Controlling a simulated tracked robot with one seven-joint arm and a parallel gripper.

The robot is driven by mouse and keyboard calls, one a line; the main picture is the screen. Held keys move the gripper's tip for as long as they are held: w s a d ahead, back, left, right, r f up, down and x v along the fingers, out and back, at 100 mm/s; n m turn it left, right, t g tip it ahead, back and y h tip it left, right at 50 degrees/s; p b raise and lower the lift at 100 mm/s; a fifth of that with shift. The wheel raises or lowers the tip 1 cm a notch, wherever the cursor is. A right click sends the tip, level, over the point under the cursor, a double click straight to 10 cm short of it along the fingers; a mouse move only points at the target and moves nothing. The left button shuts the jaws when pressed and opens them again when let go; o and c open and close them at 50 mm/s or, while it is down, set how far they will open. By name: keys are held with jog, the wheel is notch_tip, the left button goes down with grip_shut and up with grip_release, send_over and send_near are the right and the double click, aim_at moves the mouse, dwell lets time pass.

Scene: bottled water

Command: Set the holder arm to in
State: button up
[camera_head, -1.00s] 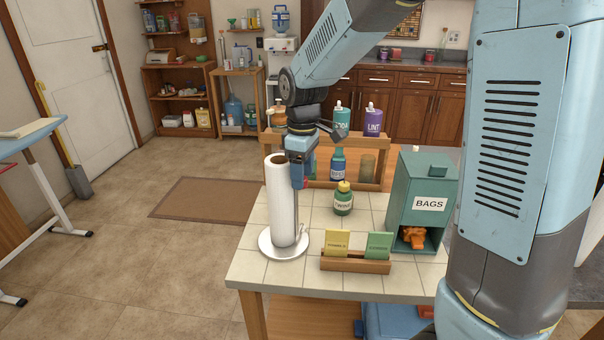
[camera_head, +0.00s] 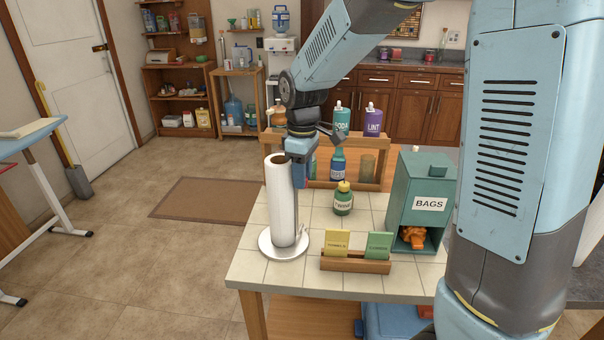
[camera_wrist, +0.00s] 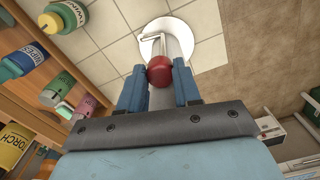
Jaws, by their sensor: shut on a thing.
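The paper towel holder has a round pale base (camera_head: 270,251) and carries an upright white roll (camera_head: 282,205) at the left of the tiled table top. Its thin metal holder arm (camera_head: 295,210) stands upright close against the roll's right side. In the wrist view a red knob (camera_wrist: 160,70) sits between my blue fingers, with the holder's base (camera_wrist: 208,52) below it. My gripper (camera_head: 299,184) points down and is shut on the holder arm at its knob. The fingers hide the arm's top in the head view.
A wooden shelf (camera_head: 325,184) with bottles is behind. Open floor (camera_head: 170,255) lies to the left.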

jog(key=shift+d+n, duration=0.3)
jog(key=shift+n, duration=0.3)
jog(key=o, duration=1.1)
jog(key=shift+c, duration=0.2)
jog(key=shift+r, duration=0.1)
notch_tip(320, 180, up, 14)
jog(key=shift+f, duration=0.25)
